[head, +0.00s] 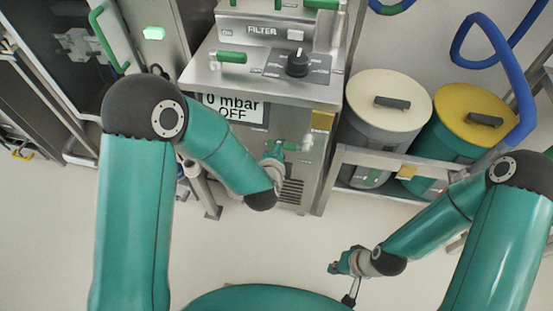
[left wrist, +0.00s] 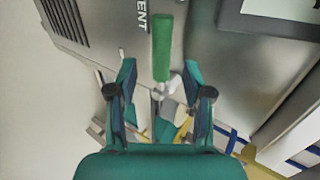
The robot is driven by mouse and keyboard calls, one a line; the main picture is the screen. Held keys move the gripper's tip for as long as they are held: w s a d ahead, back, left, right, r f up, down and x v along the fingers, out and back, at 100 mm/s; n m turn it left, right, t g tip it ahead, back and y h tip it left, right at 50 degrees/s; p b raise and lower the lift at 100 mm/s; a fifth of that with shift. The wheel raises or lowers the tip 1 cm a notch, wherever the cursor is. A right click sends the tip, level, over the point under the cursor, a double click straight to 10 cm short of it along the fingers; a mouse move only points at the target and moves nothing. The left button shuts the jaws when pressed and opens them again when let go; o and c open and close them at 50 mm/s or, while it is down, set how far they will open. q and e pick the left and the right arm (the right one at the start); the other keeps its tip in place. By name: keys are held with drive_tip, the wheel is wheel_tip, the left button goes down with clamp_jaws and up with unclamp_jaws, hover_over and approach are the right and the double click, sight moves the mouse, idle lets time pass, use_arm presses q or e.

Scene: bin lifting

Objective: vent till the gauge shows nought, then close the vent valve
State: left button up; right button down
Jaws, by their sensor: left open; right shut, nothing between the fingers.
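The gauge display (head: 234,108) on the steel cabinet's front reads "0 mbar" and "OFF". Below it is the vent valve's green handle (head: 288,145), lying roughly level, with a pale fitting at its right. In the left wrist view the green handle (left wrist: 162,45) lies near a partly visible "VENT" label. My left gripper (head: 274,151) is at the valve. Its fingers are open on either side of the handle's lower end and appear clear of it. My right gripper (head: 337,267) is shut and empty, low over the floor, away from the cabinet.
The cabinet top carries a black knob (head: 297,63), a green handle (head: 230,57) and a "FILTER" block (head: 263,31). White-lidded (head: 388,100) and yellow-lidded (head: 482,115) bins stand in a rack at right, with a blue hose (head: 505,60) above. The floor in front is clear.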

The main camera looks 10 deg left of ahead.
use_arm(q)
drive_tip(key=shift+v, duration=2.8)
drive_tip(key=s+a+f+n+g+p, duration=0.2)
drive_tip(key=s+a+p, duration=0.1)
drive_tip(key=a+p, duration=0.2)
drive_tip(key=s+a+f+n+g+p, duration=0.2)
drive_tip(key=s+a+f+n+p, duration=0.1)
drive_tip(key=a+p, duration=0.2)
drive_tip(key=s+d+f+n+g+h, duration=0.1)
drive_tip(key=s+d+n+g, duration=0.1)
drive_tip(key=s+n, duration=0.4)
drive_tip(key=s+d+f+n+g+h+p, duration=0.1)
drive_tip(key=s+d+f+n+g+h, duration=0.1)
drive_tip(key=s+n, duration=0.5)
drive_tip(key=d+n+g, duration=0.1)
drive_tip(key=n+g, duration=0.1)
drive_tip(key=shift+f+n+g+h+p, duration=0.3)
drive_tip(key=shift+n, duration=0.1)
